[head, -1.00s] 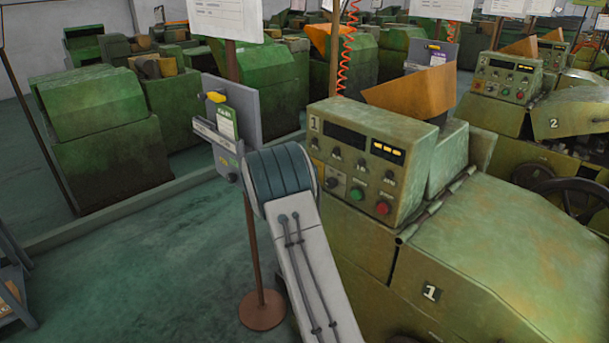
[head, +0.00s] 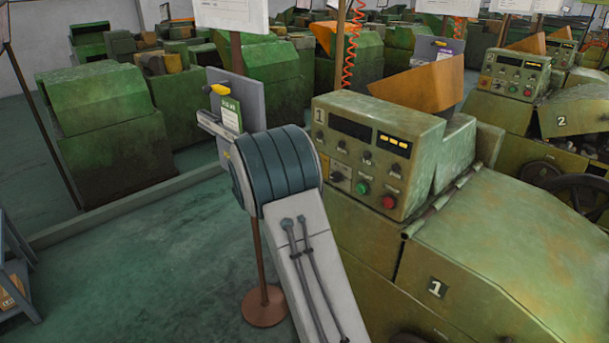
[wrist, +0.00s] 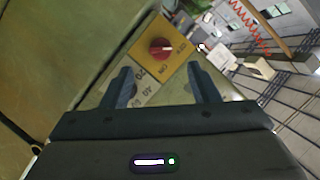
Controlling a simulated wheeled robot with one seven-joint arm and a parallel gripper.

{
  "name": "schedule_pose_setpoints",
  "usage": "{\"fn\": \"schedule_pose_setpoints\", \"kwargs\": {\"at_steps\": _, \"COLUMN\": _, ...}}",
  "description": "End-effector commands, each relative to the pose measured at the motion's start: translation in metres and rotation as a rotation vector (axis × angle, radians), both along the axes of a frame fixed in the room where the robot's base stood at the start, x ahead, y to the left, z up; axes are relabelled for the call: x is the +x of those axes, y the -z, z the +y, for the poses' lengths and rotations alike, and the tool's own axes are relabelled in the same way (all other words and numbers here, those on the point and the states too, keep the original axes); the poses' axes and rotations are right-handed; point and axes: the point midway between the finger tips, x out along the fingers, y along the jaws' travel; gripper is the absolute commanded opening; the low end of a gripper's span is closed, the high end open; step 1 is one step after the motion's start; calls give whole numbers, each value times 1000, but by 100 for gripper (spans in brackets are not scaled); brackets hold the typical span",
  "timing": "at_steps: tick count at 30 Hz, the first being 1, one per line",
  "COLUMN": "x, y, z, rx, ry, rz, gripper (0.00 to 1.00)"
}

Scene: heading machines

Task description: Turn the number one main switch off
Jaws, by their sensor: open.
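The main switch, a red rotary knob (wrist: 161,48) on a yellow plate (wrist: 176,66), shows in the wrist view. Lettering that looks like OFF and ON is beside the knob; a small pale mark is on it, but I cannot tell its setting surely. My gripper (wrist: 160,84) is open and empty, its two fingers below the knob in the picture and apart from it. Machine number one (head: 480,260) stands at the right in the head view, with its control box (head: 345,108). My arm hides my gripper there, and I cannot make out the switch.
The control box carries a green button (head: 362,188) and a red button (head: 389,202). A grey sign board (head: 252,100) on a brown post stands left of it, close behind my arm. An orange chute (head: 420,85) rises behind. Floor at left is open.

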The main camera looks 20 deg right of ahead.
Motion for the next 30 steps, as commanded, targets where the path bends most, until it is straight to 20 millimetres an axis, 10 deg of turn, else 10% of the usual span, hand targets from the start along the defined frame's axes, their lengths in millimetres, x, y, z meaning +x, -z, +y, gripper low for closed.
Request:
{"fn": "schedule_pose_setpoints", "kwargs": {"at_steps": 9, "x": -28, "y": -13, "z": 38, "rx": 0, "ry": 0, "rz": 0, "gripper": 55}}
{"fn": "schedule_pose_setpoints", "kwargs": {"at_steps": 30, "x": -28, "y": -28, "z": 49, "rx": 17, "ry": -89, "rz": 2, "gripper": 55}}
